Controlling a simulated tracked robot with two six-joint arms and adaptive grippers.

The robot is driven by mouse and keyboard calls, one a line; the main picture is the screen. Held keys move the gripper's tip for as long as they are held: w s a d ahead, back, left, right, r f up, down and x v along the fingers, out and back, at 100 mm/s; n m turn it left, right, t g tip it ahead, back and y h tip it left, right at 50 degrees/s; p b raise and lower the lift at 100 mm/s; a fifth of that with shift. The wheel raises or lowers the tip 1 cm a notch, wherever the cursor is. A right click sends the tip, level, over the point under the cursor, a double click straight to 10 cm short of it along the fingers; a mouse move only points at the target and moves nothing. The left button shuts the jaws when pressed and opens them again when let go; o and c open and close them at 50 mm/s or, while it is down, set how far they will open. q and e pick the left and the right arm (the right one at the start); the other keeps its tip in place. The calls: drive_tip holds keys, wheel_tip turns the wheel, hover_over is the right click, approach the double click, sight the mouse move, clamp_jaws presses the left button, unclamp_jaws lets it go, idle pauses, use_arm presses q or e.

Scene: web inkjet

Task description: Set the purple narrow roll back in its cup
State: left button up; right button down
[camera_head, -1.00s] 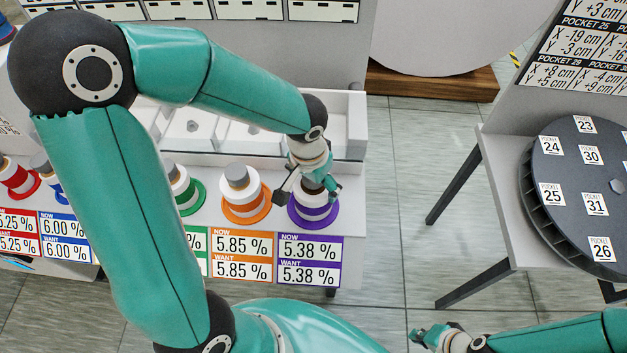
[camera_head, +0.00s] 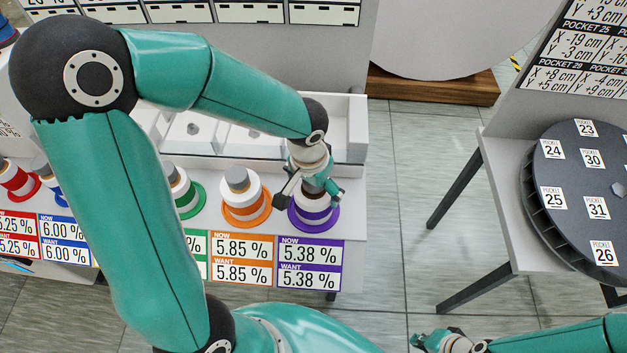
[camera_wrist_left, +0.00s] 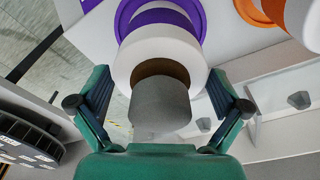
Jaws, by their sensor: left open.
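The purple narrow roll (camera_head: 311,204) is a white cylinder with a purple band. It stands upright on the purple ring (camera_head: 329,223) at the right end of the shelf. In the left wrist view its white body (camera_wrist_left: 128,64), purple band and a grey plug in a brown core show from above. My left gripper (camera_head: 320,186) is over the roll. In the left wrist view its two fingers (camera_wrist_left: 160,100) are apart on either side of the plug. The cup is hard to tell from the ring and band. My right gripper (camera_head: 428,341) is low, far from the roll; its jaws are too small to read.
An orange-ringed roll (camera_head: 243,196) stands just left, and a green-ringed one (camera_head: 184,193) beyond it. A white compartment tray (camera_head: 356,130) lies behind. Cards with percentages (camera_head: 310,264) hang in front. A black pocket carousel (camera_head: 575,180) stands right, past open floor.

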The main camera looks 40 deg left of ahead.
use_arm(q)
drive_tip(key=r, duration=0.4)
drive_tip(key=s+r, duration=0.1)
drive_tip(key=r, duration=0.7)
drive_tip(key=shift+s, duration=0.15)
drive_tip(key=shift+f, duration=0.1)
